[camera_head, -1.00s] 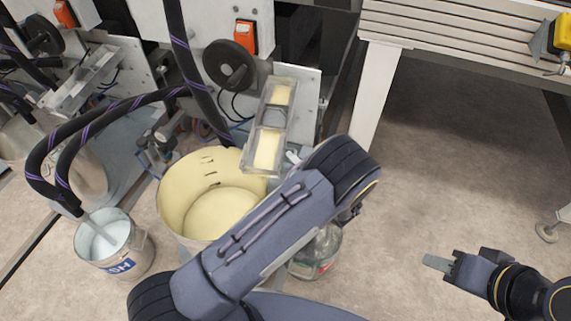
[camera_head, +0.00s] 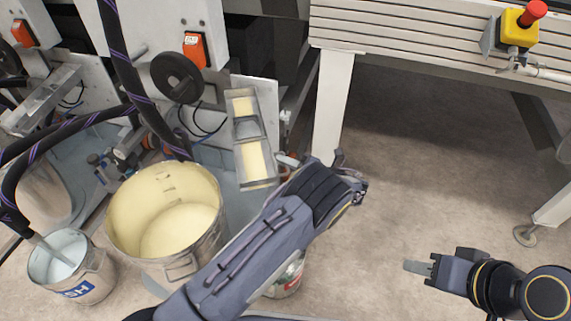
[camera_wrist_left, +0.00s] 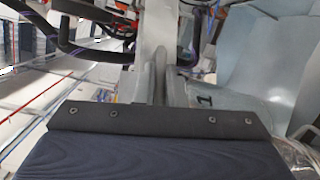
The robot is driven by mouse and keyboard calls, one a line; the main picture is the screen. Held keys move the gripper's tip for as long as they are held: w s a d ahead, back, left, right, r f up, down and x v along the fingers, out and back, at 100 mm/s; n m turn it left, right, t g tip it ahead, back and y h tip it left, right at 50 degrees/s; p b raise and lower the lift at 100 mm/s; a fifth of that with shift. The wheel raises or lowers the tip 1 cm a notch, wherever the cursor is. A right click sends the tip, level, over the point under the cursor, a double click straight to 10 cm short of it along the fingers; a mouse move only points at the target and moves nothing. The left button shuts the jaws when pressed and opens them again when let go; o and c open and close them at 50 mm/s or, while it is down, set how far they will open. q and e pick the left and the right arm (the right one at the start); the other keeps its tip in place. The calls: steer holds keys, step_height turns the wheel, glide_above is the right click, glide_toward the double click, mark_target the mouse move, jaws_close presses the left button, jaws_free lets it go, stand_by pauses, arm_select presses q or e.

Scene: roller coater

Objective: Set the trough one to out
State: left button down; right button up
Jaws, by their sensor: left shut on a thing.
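A narrow metal trough (camera_head: 236,142) with cream liquid in two parts stands beside the bucket in the head view. I take it as trough one, from a "1" mark (camera_wrist_left: 204,100) on a pale part in the left wrist view. My left gripper (camera_wrist_left: 163,88) is shut on a pale grey part beside that mark, probably the trough's handle. My left arm reaches in from below, and its wrist (camera_head: 325,195) hides the fingertips in the head view. My right gripper (camera_head: 418,266) is away at the right, over the floor, with only one thin finger showing.
A steel bucket (camera_head: 180,268) of cream paint stands left of my arm, a smaller HG bucket (camera_head: 85,283) further left. A black handwheel (camera_head: 177,77) and hoses are behind. A machine bed post (camera_head: 330,105) stands close to my left wrist. The floor (camera_head: 400,180) at right is clear.

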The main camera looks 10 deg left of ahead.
arm_select(q)
steer(key=shift+w+d, duration=0.15)
steer(key=shift+d, duration=0.15)
steer(key=c, duration=1.8)
jaws_free()
steer(key=shift+d, duration=0.1)
steer(key=p+v, duration=0.1)
steer(key=v, duration=0.6)
steer(key=shift+d+p, duration=0.3)
steer(key=shift+d, duration=0.05)
